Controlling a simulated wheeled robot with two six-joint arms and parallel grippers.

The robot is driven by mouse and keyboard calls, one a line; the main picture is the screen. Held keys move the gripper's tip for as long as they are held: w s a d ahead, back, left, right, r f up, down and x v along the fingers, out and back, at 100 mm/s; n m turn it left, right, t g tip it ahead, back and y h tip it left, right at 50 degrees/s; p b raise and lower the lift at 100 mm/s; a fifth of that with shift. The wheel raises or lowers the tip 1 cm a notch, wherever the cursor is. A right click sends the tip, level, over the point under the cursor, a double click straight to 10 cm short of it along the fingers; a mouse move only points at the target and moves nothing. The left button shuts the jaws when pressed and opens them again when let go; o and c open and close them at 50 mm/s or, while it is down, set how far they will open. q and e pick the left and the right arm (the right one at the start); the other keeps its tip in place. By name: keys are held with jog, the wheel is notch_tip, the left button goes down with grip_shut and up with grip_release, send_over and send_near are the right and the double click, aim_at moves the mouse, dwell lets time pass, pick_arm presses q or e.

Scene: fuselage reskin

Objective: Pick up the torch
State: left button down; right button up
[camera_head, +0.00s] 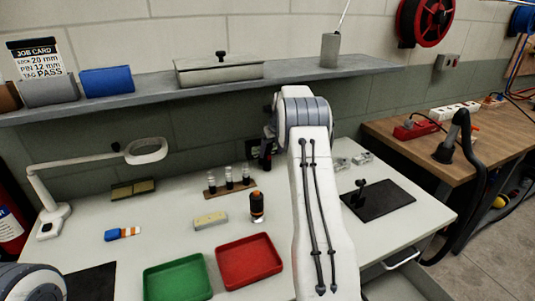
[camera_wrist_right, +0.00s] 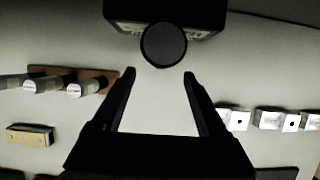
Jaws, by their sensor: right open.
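A black round-ended object (camera_wrist_right: 163,45), which looks like the torch seen end-on, is at the top middle of the right wrist view. It lies just beyond the fingertips, roughly centred between them, and the fingers are not closed on it. My right gripper (camera_wrist_right: 160,76) is open and empty, pointing towards it. In the head view my right gripper (camera_head: 267,155) is at the back of the white table, partly hidden by my arm, and the torch cannot be made out clearly there. My left gripper is out of view.
A dark box (camera_head: 252,148) stands behind the gripper. A rack of vials (camera_head: 231,187), a black-and-orange upright object (camera_head: 257,207) and a yellow block (camera_head: 210,220) are nearby. Green (camera_head: 178,282) and red (camera_head: 249,262) trays lie in front. Small pale blocks (camera_wrist_right: 270,120) are at right.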

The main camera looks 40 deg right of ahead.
aim_at(270, 156)
jog(key=x, duration=0.5)
jog(key=shift+w+f, duration=0.1)
grip_shut()
